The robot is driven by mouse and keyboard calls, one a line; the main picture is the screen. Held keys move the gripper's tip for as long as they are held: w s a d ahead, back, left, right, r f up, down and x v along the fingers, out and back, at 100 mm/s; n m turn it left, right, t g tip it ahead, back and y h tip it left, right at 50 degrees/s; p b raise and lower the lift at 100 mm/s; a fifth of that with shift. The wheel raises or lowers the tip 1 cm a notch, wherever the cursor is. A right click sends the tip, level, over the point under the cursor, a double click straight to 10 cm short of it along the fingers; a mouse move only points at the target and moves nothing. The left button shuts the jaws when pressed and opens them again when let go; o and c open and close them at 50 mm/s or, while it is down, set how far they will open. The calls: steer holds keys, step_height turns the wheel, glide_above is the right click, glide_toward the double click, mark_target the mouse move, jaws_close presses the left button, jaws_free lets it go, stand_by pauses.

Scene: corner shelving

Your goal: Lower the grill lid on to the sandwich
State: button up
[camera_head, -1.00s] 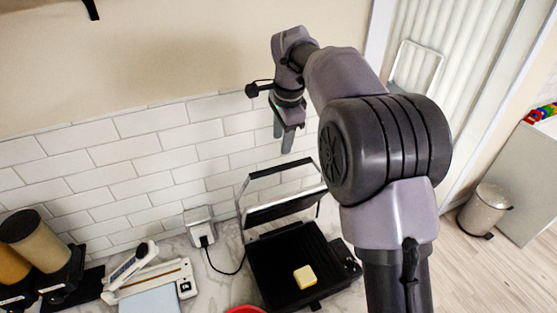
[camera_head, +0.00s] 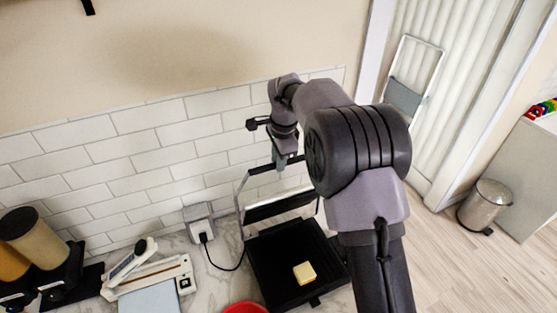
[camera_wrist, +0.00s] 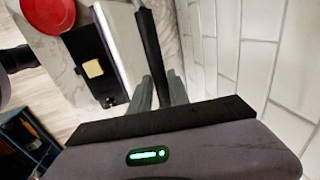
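The black grill (camera_head: 275,255) stands open on the counter, with its lid (camera_head: 280,206) tilted up at the back near the wall. A small pale yellow square sandwich (camera_head: 304,273) lies on the lower plate; it also shows in the wrist view (camera_wrist: 93,68). My gripper (camera_head: 280,164) is at the lid's raised top bar. In the wrist view, the two fingers of my gripper (camera_wrist: 159,78) are apart, and the black bar (camera_wrist: 148,40) runs down between or just behind them. I cannot tell whether they touch it.
A wall socket with a plug (camera_head: 200,225) and cable is left of the grill. A red bowl (camera_head: 244,308) is at the front edge of view. A white sealer-like device (camera_head: 150,278) and canisters (camera_head: 30,240) stand further left. The tiled wall (camera_head: 150,155) is close behind the lid.

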jaws_close()
stand_by(1.1)
